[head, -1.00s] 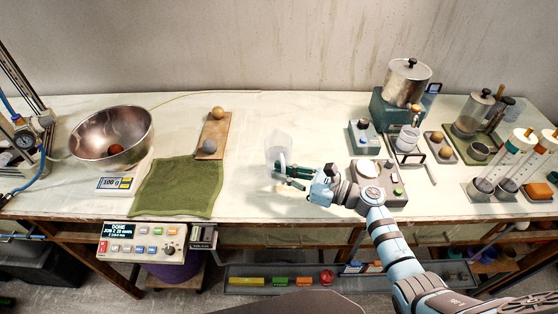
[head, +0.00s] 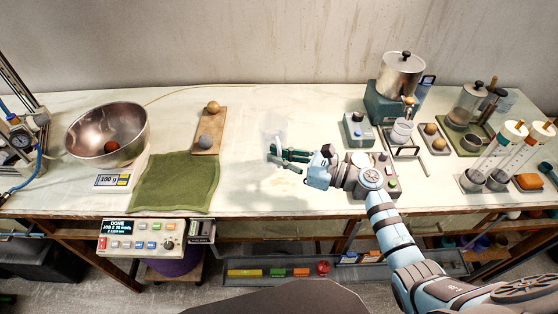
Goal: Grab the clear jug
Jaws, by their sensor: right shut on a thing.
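The clear jug (head: 275,127) is faint against the pale tabletop, near the middle of the table. Only its see-through upper part shows; the rest is hard to make out behind the fingers. My right gripper (head: 287,157) comes in from the right with its dark green fingers pointing left. It is shut on the jug. I cannot tell for sure whether the jug is clear of the table. My left gripper is not in view.
A green cloth (head: 175,183) and a wooden board (head: 209,133) with two balls lie to the left, beyond them a steel bowl (head: 90,125). A grey device (head: 362,190) sits under my right wrist. Glassware and a metal pot (head: 400,75) crowd the right side.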

